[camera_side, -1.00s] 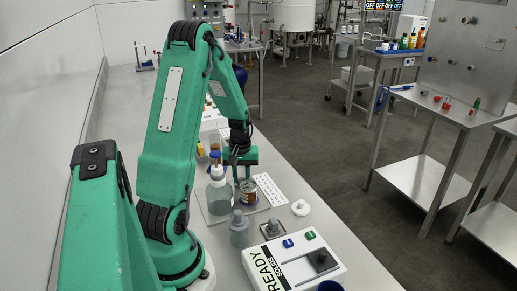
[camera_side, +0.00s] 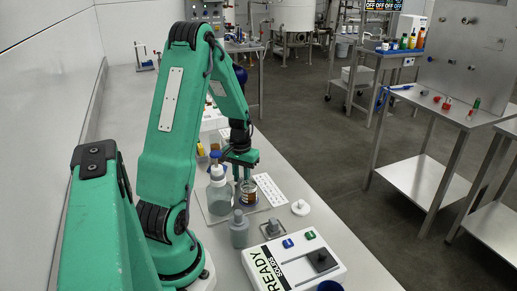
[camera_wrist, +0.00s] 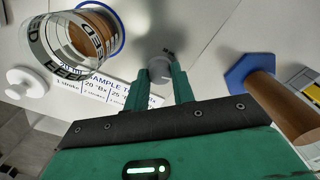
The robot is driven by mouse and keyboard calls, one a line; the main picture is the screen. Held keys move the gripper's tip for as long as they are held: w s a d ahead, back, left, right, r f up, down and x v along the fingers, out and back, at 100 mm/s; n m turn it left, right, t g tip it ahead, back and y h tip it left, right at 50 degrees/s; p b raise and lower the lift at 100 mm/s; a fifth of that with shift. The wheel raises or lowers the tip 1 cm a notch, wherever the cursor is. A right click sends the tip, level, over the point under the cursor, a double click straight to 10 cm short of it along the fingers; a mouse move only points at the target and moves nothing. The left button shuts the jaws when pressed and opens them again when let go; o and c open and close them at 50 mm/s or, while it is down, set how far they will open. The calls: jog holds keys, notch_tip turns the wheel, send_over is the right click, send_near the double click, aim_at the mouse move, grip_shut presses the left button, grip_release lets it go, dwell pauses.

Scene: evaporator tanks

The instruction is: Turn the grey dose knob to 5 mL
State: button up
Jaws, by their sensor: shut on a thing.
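The grey dose knob (camera_wrist: 160,68) shows in the wrist view between the two green fingers, with a small dark mark beyond it. My gripper (camera_wrist: 162,78) is shut on it, one finger at each side. The fingers hide part of the knob, and I cannot read its dose setting. In the side view my gripper (camera_side: 243,176) points down beside a pale bottle (camera_side: 219,197) with a white top. The knob cannot be made out there.
A clear jar with FEED lettering (camera_wrist: 62,52) stands left of the fingers in the wrist view, above a printed table card (camera_wrist: 118,92) and a white lid (camera_wrist: 27,83). A brown cylinder with a blue hexagonal end (camera_wrist: 240,70) is at right. A READY box (camera_side: 295,262) stands nearer.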

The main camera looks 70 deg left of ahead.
aim_at(241, 179)
jog(key=shift+s, duration=0.2)
jog(key=o, duration=1)
jog(key=shift+w+r, duration=0.1)
jog(key=shift+w, duration=0.05)
jog(key=shift+r, duration=3.8)
